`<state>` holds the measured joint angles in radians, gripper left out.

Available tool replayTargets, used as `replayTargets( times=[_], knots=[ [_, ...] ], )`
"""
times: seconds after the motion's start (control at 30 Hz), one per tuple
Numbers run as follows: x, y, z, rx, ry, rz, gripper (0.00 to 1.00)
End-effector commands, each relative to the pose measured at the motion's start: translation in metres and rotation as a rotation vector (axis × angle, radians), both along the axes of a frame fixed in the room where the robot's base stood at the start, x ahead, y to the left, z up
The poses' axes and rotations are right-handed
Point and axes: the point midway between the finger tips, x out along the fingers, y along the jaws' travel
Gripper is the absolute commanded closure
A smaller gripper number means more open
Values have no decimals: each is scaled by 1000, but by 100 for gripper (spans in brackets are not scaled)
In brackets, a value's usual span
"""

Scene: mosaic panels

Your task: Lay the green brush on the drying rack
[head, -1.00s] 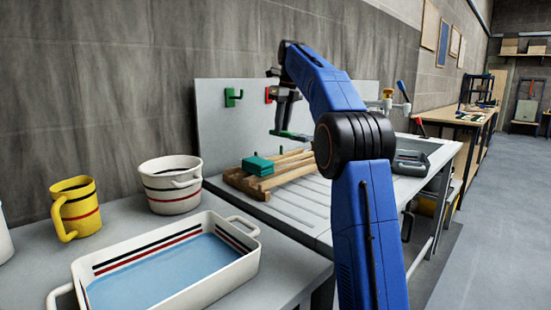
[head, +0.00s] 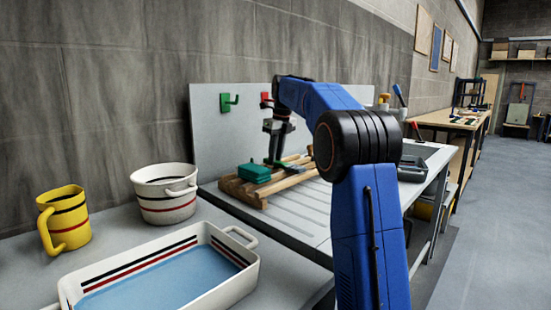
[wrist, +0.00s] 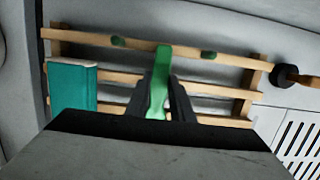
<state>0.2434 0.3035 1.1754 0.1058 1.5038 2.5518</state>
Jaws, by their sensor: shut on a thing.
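The green brush (wrist: 159,80) is between the fingers of my gripper (wrist: 168,100) in the wrist view, with its length pointing away over the slats. My gripper (head: 274,158) is shut on it, low over the wooden drying rack (head: 247,197). Whether the brush touches the slats I cannot tell. The rack also shows in the wrist view (wrist: 220,90), its slats running left to right. A teal block-like thing (head: 254,172) lies on the rack's left part, beside the brush; it also shows in the wrist view (wrist: 73,92).
A green hook (head: 229,103) and a red hook (head: 266,99) are on the grey back panel. A white tray of blue water (head: 170,280), a white bucket (head: 165,193) and a yellow jug (head: 64,220) stand at left. The ribbed drainboard (head: 285,222) before the rack is clear.

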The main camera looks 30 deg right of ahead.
Motion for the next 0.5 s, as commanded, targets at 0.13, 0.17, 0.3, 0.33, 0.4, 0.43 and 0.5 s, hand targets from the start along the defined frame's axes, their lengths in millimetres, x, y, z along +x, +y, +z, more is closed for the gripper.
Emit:
replayTargets(
  times=[0.13,0.17,0.3,0.33,0.4,0.43,0.5],
  knots=[
    [0,0,-5,0,0,0,100],
    [0,0,-4,0,0,0,100],
    [0,0,-4,0,0,0,100],
    [0,0,-5,0,0,0,100],
    [0,0,-6,0,0,0,74],
    [0,0,-5,0,0,0,67],
    [0,0,-5,0,0,0,60]
  ],
)
